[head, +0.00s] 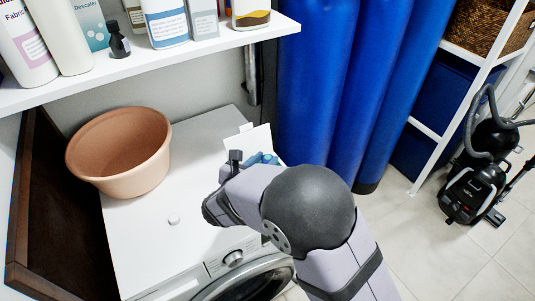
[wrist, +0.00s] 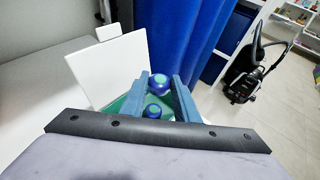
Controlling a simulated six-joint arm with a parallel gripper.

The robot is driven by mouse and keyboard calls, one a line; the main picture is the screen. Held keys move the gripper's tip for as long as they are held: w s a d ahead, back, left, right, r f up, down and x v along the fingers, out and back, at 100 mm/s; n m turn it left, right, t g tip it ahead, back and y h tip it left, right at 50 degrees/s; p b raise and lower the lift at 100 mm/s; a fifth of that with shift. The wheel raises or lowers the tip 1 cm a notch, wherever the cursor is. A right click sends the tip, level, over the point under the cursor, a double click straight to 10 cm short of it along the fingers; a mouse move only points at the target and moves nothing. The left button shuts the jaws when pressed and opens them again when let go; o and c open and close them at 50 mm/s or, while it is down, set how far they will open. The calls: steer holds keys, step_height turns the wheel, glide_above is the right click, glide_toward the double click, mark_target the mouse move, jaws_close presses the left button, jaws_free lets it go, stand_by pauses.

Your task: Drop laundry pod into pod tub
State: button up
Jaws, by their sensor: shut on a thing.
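My gripper (wrist: 162,82) is shut on a blue-and-green laundry pod (wrist: 160,86), which sits between its blue fingertips. The pod tub (wrist: 124,103) is green, with a raised white lid (wrist: 107,70) to the left of the fingers. Another blue-and-green pod (wrist: 153,111) shows between the fingers, lower in the picture, against the green. In the head view the white lid (head: 252,139) stands open beside my gripper, at the right of the washing machine top. Blue pod or finger colour shows there, partly hidden by my wrist. I cannot tell the held pod's exact height over the tub.
A terracotta basin (head: 118,152) stands on the washing machine top (head: 150,240). A small white disc (head: 174,220) lies in front of it. A shelf (head: 150,55) with bottles hangs above.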

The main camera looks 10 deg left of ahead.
steer(key=shift+f, duration=0.2)
steer(key=shift+f+b, duration=2.1)
steer(key=shift+f, duration=0.8)
steer(key=o, duration=1.1)
steer(key=b+v, duration=0.1)
steer(key=v, duration=0.6)
steer(key=shift+s, duration=0.15)
steer(key=shift+a, duration=0.1)
